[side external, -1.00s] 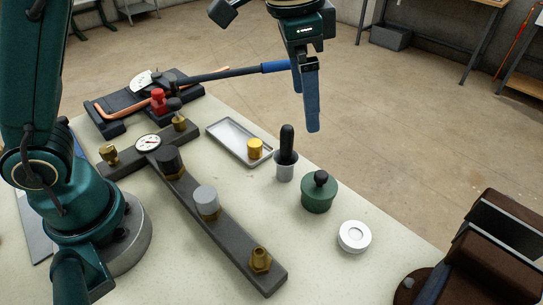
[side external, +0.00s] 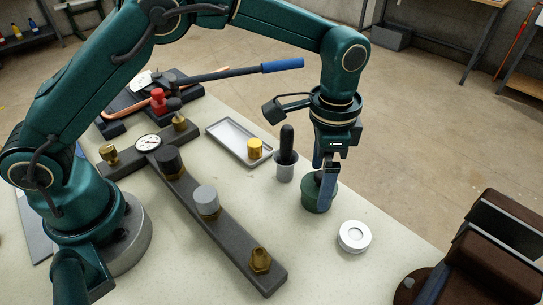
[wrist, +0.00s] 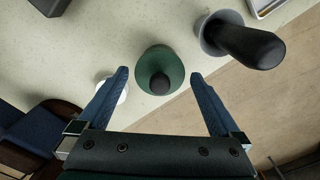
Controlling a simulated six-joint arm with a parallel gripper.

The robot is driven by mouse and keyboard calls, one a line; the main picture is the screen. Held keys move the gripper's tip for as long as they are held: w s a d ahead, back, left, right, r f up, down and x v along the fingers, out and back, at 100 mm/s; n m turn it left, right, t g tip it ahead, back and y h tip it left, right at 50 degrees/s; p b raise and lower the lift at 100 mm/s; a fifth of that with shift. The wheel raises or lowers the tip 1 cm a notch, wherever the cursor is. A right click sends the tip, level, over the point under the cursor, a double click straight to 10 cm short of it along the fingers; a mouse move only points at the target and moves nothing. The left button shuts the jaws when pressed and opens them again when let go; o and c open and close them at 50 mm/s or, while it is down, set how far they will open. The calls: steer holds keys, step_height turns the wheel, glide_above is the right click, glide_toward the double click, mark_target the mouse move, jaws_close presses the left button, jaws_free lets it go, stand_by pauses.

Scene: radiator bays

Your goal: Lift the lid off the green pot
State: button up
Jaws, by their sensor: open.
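The green pot (side external: 312,200) stands on the pale table near its right edge. My gripper (side external: 325,200) is directly over it, pointing down, and hides most of its lid in the side view. In the wrist view the pot's green lid (wrist: 174,69) with its dark round knob (wrist: 160,83) lies between my two blue fingers (wrist: 160,75). The fingers are open, with a gap on either side of the knob. Whether the lid is seated flat is hard to tell.
A black-handled tool in a grey cup (side external: 284,172) stands close to the pot's left. A white round disc (side external: 354,237) lies in front of the pot. A grey tray (side external: 232,139) with a yellow cylinder (side external: 255,149) is behind. A dark manifold bar (side external: 232,235) crosses the table.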

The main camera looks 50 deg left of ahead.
steer(key=c, duration=1.2)
steer(key=shift+o, duration=0.2)
